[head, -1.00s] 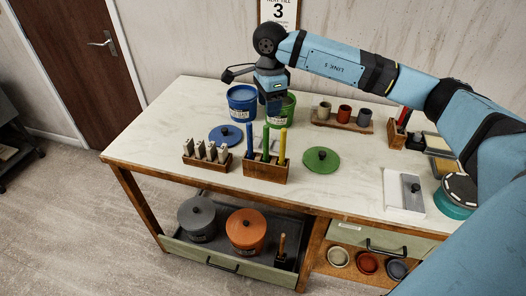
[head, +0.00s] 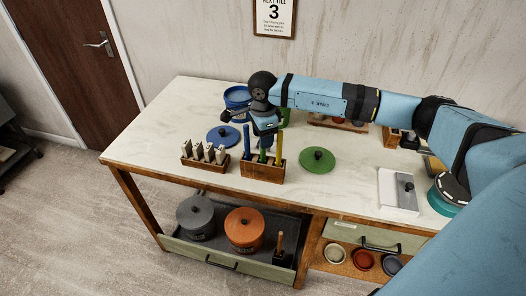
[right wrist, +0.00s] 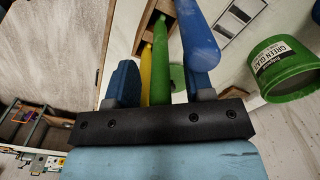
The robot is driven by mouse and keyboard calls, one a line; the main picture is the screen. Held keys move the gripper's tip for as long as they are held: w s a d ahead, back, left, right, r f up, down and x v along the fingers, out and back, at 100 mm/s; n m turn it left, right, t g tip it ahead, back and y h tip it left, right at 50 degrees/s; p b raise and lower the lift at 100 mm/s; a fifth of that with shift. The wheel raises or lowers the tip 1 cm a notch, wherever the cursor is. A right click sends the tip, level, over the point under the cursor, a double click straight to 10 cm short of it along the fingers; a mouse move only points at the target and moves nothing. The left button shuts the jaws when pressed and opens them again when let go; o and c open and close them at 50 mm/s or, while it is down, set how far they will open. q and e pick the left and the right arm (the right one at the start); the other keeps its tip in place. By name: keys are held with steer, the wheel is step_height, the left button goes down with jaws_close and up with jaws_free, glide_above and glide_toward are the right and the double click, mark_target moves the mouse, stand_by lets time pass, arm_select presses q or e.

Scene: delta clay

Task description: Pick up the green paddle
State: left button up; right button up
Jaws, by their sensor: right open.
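The green paddle (head: 262,156) stands upright in a wooden holder (head: 263,172), between the blue paddle (head: 247,143) and the yellow paddle (head: 279,149). My right gripper (head: 266,132) is over the holder at the green paddle's upper end and hides part of it. In the right wrist view, the open gripper (right wrist: 161,82) has the green paddle (right wrist: 161,55) between its fingers. The yellow paddle (right wrist: 146,72) shows just left of it, and the blue paddle (right wrist: 197,35) overlaps the right finger. Contact cannot be told. My left gripper is not in view.
A holder with several pale-topped tools (head: 204,158) stands just left. A blue lid (head: 224,136) and a green lid (head: 318,160) lie nearby. Behind are a blue bucket (head: 236,97) and a green bucket (right wrist: 284,68). The table's left end is clear.

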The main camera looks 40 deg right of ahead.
steer(key=shift+c, duration=0.5)
jaws_close()
steer(key=shift+r, duration=0.15)
